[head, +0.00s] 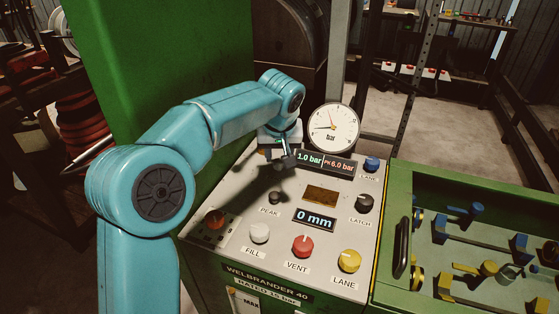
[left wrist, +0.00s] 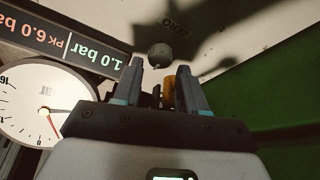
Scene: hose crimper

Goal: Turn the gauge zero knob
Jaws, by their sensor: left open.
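The zero knob (left wrist: 159,54) is a small round grey knob on the pale panel, with the word ZERO printed beside it in the left wrist view. My left gripper (left wrist: 160,68) is open, with its two fingers pointing at the knob. The knob shows just past the gap between the fingertips, and nothing is held. In the head view my left gripper (head: 284,160) is over the upper left of the panel and hides the knob. The round white gauge (head: 334,128) stands at the panel's back edge; it also shows in the left wrist view (left wrist: 40,108). My right gripper is not in view.
A pressure display (head: 323,162) lies close to the right of my left gripper. The panel also carries a fill knob (head: 259,233), a red vent knob (head: 303,245) and a yellow lane knob (head: 349,261). A tall green wall (head: 165,60) rises behind my left arm.

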